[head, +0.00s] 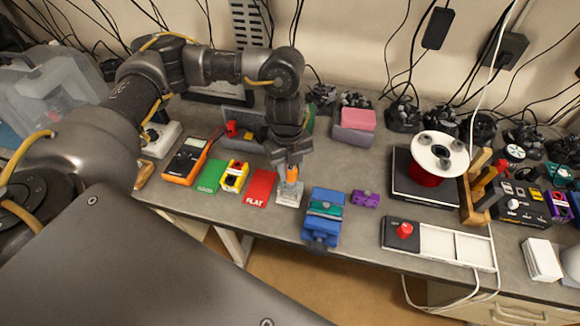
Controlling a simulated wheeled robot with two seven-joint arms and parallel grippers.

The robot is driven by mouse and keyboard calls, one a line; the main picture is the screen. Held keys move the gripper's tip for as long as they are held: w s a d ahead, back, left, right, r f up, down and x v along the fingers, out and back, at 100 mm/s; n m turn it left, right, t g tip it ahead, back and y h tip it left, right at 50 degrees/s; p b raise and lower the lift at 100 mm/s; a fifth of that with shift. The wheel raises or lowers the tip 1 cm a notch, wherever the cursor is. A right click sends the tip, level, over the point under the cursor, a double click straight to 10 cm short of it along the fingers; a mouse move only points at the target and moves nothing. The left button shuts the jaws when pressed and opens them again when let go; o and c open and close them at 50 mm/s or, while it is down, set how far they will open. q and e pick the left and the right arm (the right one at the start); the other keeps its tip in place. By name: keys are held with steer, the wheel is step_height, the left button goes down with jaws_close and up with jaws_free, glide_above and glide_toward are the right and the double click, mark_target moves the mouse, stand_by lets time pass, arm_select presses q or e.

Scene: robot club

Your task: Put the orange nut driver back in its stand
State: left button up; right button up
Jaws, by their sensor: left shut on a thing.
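The orange nut driver (292,175) is upright in my left gripper (291,163), which points down and is shut on its handle. Only a short piece of the orange handle shows below the fingers. A small pale grey stand (289,194) is directly under it near the front edge of the bench. The driver's lower end overlaps the stand in the picture, and I cannot tell whether it is inside the stand or just above it. My right gripper is not in view.
A red FLAT mat (260,187) lies left of the stand, and a blue vise (323,218) stands close on its right. A yellow device (234,177), a green mat (211,177) and an orange multimeter (187,160) are further left. A purple block (366,199) lies right of the vise.

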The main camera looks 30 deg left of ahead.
mark_target(290, 179)
arm_select(q)
steer(key=shift+f+b, duration=0.5)
steer(key=shift+f, duration=0.6)
stand_by(0.7)
steer(key=shift+p, duration=0.3)
stand_by(0.3)
steer(key=shift+f+b, duration=0.3)
steer(key=shift+f, duration=0.25)
stand_by(0.4)
stand_by(0.5)
steer(key=shift+s+f, duration=0.2)
steer(key=shift+f, duration=0.1)
steer(key=shift+c, duration=0.4)
steer(key=o, duration=0.9)
steer(key=shift+w, duration=0.2)
steer(key=shift+r+p, duration=0.15)
steer(key=shift+p, duration=0.15)
